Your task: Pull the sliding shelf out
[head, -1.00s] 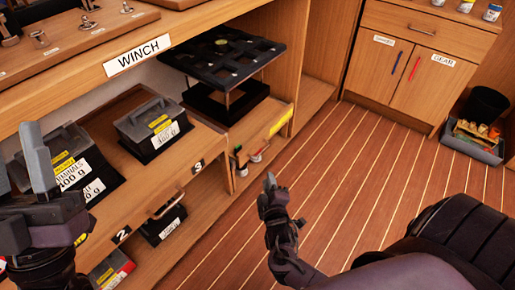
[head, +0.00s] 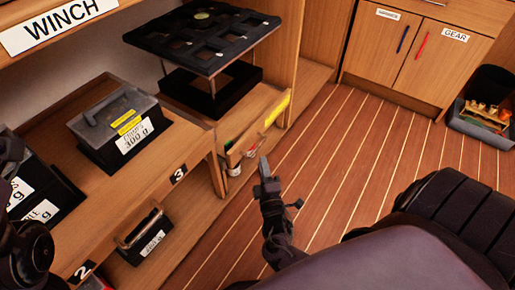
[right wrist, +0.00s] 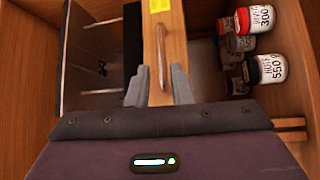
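The sliding shelf (head: 247,138) is a low wooden unit with a yellow strip on its front, below a black slotted rack in the lower cabinet. In the right wrist view its narrow wooden front (right wrist: 160,88) runs up the middle with a slim bar handle (right wrist: 163,58). My right gripper (head: 264,166) is just in front of it. In the right wrist view the right gripper (right wrist: 158,76) is open, its two fingers apart on either side of the handle's near end. Contact cannot be told. Only part of my left arm shows at the left edge; its fingers are out of view.
A black rack (head: 205,38) stands above the shelf. Labelled grey-lidded boxes (head: 118,125) sit on shelf 3 to the left. Jars (right wrist: 268,70) stand right of the shelf front. The plank floor (head: 340,150) is clear. A grey bin (head: 482,122) stands far right.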

